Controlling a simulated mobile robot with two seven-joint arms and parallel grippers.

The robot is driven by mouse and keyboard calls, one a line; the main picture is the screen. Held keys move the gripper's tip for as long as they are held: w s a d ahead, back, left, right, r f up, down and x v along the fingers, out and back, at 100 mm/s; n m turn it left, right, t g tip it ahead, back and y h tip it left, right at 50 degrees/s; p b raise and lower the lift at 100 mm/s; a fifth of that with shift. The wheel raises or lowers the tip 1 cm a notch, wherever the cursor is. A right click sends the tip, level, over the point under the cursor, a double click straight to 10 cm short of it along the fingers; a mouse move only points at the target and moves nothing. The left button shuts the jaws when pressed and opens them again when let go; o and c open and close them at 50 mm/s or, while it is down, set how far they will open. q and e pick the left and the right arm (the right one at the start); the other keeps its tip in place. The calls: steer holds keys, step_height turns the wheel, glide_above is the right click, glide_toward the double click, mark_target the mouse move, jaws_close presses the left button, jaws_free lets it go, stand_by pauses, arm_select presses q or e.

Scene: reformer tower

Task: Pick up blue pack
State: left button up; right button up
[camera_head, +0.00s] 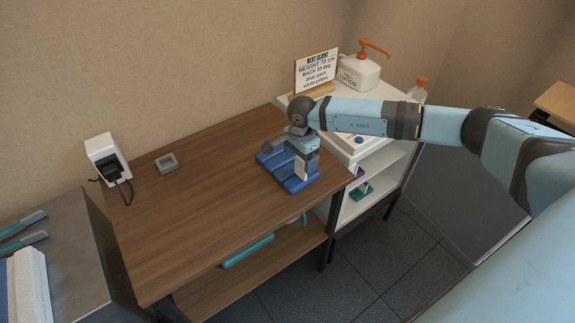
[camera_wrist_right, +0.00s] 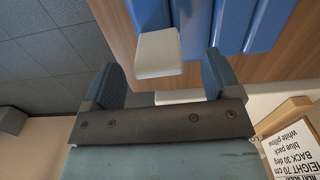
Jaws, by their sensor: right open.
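The blue pack (camera_head: 270,158) lies on the brown wooden table near its right end. It is made of several ribbed blue sections, and its ribs fill the top of the right wrist view (camera_wrist_right: 237,25). A white block-like part (camera_wrist_right: 158,53) stands up from it and shows between my fingers in that view; it also shows in the head view (camera_head: 300,169). My right gripper (camera_head: 304,160) is over the pack and hides part of it. Its two fingers (camera_wrist_right: 165,78) are apart on either side of the white part, and I cannot tell whether they touch it. My left gripper is not in view.
A white cart (camera_head: 350,150) with a lotion bottle (camera_head: 358,73) and a sign (camera_head: 315,72) stands close to the table's right end. A white device (camera_head: 105,155) and a small grey square (camera_head: 166,163) are at the left. The table's middle (camera_head: 200,220) is clear.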

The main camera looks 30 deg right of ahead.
mark_target(301, 165)
step_height(301, 165, down, 4)
steer(key=shift+s+d+r, duration=0.1)
steer(key=shift+d+r, duration=0.05)
steer(key=shift+r, duration=0.2)
steer(key=c, duration=1.5)
steer(key=shift+r, duration=0.1)
